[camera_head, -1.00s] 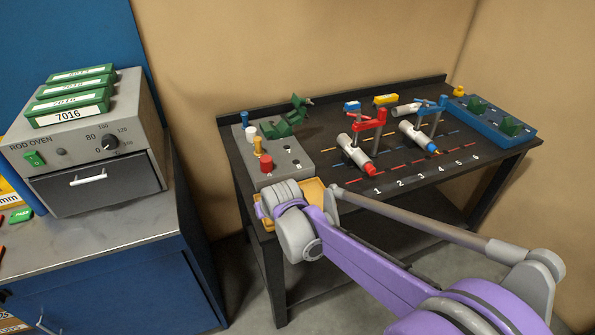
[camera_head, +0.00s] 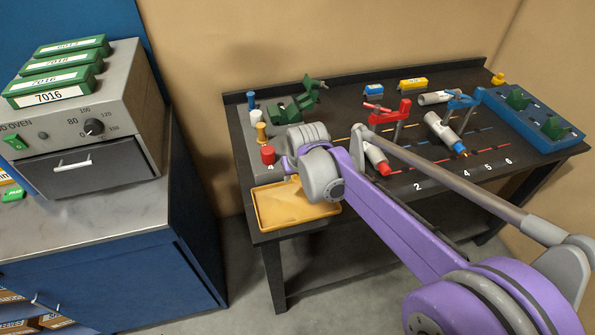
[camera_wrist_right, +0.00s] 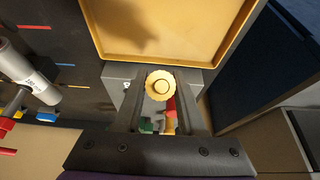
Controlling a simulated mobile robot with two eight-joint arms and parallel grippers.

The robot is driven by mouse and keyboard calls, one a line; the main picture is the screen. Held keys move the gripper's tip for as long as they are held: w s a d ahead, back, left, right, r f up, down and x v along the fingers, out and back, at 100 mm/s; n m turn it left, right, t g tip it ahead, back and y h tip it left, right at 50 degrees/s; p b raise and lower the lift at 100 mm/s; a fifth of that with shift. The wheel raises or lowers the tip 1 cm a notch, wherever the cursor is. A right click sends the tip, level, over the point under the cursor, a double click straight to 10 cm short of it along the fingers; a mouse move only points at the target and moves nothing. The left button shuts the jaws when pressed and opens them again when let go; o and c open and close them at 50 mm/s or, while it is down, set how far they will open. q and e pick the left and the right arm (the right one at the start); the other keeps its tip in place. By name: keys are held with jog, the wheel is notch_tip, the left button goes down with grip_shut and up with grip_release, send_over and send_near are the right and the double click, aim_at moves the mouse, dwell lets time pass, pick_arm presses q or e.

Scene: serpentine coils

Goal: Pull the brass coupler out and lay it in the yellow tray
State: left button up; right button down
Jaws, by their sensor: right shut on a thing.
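My right gripper (camera_wrist_right: 160,90) is shut on the brass coupler (camera_wrist_right: 161,84), which shows end-on as a round, ridged brass piece with a raised middle. In the head view, my purple and grey wrist hides the jaws and the coupler. The wrist hangs by the back right of the yellow tray (camera_head: 285,222). In the wrist view, the tray (camera_wrist_right: 110,52) is just beyond the fingertips, with a dark shadow on its floor. The visible part of the tray is empty. My left gripper is in neither view.
Behind the wrist, a grey block holds a red-capped piece (camera_head: 267,155), an amber peg (camera_head: 261,131) and others. A blue fixture (camera_head: 525,120) is far right. A rod oven (camera_head: 85,120) is left.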

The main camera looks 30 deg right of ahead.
jog(key=shift+s+a+f+b, duration=0.1)
jog(key=shift+f+b, duration=0.3)
jog(key=shift+f, duration=0.35)
jog(key=shift+f+b, duration=1.6)
jog(key=shift+f, duration=0.85)
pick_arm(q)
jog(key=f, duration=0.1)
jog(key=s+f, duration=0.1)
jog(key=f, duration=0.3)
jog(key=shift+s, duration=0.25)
pick_arm(e)
jog(key=shift+c, duration=2.1)
grip_release()
jog(key=shift+r, duration=0.1)
